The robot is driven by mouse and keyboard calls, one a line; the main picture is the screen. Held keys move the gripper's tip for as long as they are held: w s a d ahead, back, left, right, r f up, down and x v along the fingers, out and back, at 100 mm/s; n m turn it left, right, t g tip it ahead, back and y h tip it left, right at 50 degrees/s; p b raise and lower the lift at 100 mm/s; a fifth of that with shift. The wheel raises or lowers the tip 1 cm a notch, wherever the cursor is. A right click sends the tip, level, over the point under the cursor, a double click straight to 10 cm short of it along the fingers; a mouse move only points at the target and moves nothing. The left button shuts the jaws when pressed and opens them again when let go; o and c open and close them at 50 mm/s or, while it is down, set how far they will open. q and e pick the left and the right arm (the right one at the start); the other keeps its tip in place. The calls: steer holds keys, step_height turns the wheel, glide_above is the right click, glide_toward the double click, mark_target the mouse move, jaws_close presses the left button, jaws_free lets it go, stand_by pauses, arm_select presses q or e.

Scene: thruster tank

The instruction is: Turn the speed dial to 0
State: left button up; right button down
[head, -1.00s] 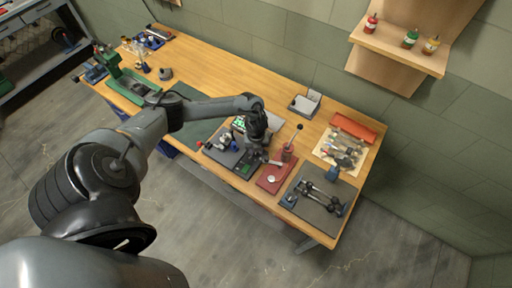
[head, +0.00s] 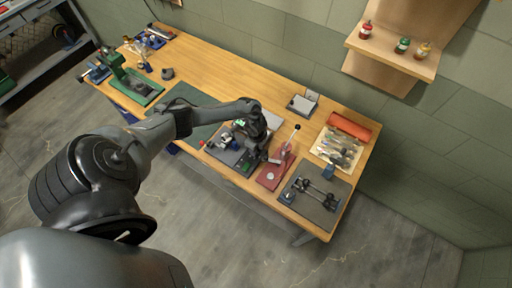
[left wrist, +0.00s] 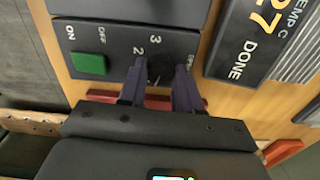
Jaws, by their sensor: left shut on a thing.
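The dark speed dial (left wrist: 160,70) sits on a black control panel (left wrist: 75,35) in the left wrist view. The figures 2 and 3 are printed beside it, with a label partly hidden at its right. A green switch (left wrist: 89,63) marked ON and OFF is on the same panel. My left gripper (left wrist: 159,78) is shut on the dial, one finger on each side. The fingers hide part of the dial, and I cannot read its setting. In the head view my left gripper (head: 252,160) reaches down to the panel, hiding the dial. My right gripper is not in view.
A display (left wrist: 262,35) reading TEMP C, 27 and DONE lies close to the right finger. A red base (head: 269,178) with an upright lever stands to the right of the gripper. A grey mat (head: 318,204) with dark parts lies further right. Bare wood (head: 228,80) is behind.

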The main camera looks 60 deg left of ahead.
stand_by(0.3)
arm_select(q)
steer(key=o, duration=1)
steer(key=shift+o, duration=0.2)
step_height(320, 180, up, 11)
steer(key=shift+p, duration=0.45)
